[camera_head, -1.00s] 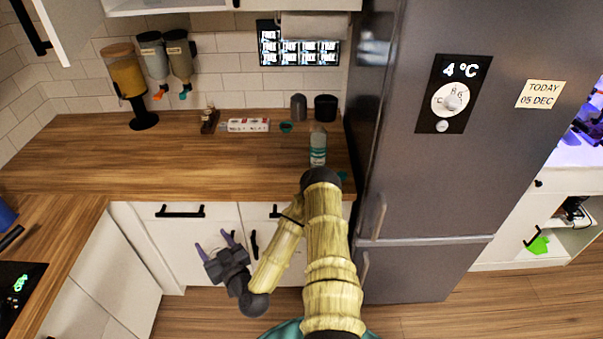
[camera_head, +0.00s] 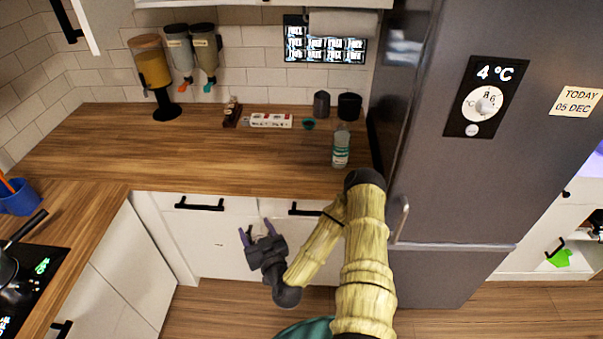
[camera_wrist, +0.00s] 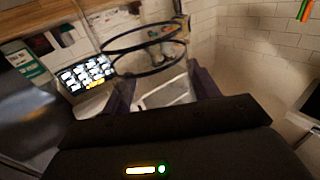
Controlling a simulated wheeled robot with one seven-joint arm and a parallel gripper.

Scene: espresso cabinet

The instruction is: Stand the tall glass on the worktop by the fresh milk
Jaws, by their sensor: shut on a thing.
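My gripper (camera_head: 256,230) is in front of the white drawers, below the worktop's front edge, with its purple fingers pointing up. In the wrist view the clear tall glass (camera_wrist: 150,68) shows between the fingers (camera_wrist: 163,92), with dark curved rings at its rim. The gripper is shut on it. In the head view the glass is too faint to make out. A bottle with a white and teal label (camera_head: 341,158), which looks like the fresh milk, stands upright on the wooden worktop (camera_head: 230,165) near the fridge. Its label is too small to read.
The fridge (camera_head: 450,180) bounds the worktop on the right. Dark canisters (camera_head: 348,106), a white box (camera_head: 270,120) and a small brown bottle (camera_head: 232,112) stand at the back. A dispenser (camera_head: 152,65) stands back left. The worktop left of the labelled bottle is clear.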

